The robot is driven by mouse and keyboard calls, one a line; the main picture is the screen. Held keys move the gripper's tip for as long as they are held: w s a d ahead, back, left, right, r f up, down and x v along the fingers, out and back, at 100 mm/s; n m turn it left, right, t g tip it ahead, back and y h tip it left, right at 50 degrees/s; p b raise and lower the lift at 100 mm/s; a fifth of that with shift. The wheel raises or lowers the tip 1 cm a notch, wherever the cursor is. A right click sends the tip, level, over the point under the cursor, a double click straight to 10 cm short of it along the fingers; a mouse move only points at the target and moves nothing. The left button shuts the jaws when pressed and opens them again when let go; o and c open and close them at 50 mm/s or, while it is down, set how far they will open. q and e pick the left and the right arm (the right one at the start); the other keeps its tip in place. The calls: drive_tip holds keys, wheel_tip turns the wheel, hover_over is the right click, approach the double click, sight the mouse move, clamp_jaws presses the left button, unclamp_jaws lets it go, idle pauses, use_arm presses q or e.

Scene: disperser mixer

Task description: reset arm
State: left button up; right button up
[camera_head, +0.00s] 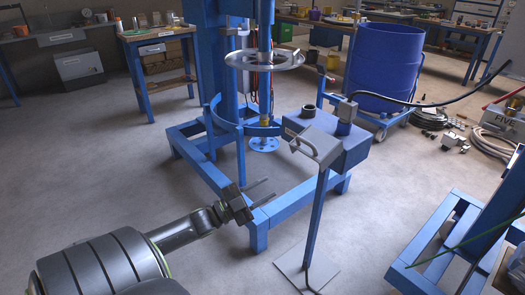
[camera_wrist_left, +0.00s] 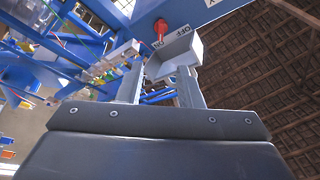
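My left arm reaches in from the lower left in the head view. Its gripper (camera_head: 270,188) is open and empty, its two fingers apart over the front of the blue mixer frame (camera_head: 215,170). In the left wrist view the fingers (camera_wrist_left: 160,78) are also apart, with nothing held between them. Beyond them show a grey bracket-like part (camera_wrist_left: 175,52) with printed labels and a red knob (camera_wrist_left: 160,27). My right gripper is in neither view.
The post's flat base plate (camera_head: 305,268) stands on the floor. A blue drum (camera_head: 382,65) sits on a wheeled cart behind. A blue frame (camera_head: 465,240) is at the lower right. Open floor (camera_head: 90,160) lies to the left.

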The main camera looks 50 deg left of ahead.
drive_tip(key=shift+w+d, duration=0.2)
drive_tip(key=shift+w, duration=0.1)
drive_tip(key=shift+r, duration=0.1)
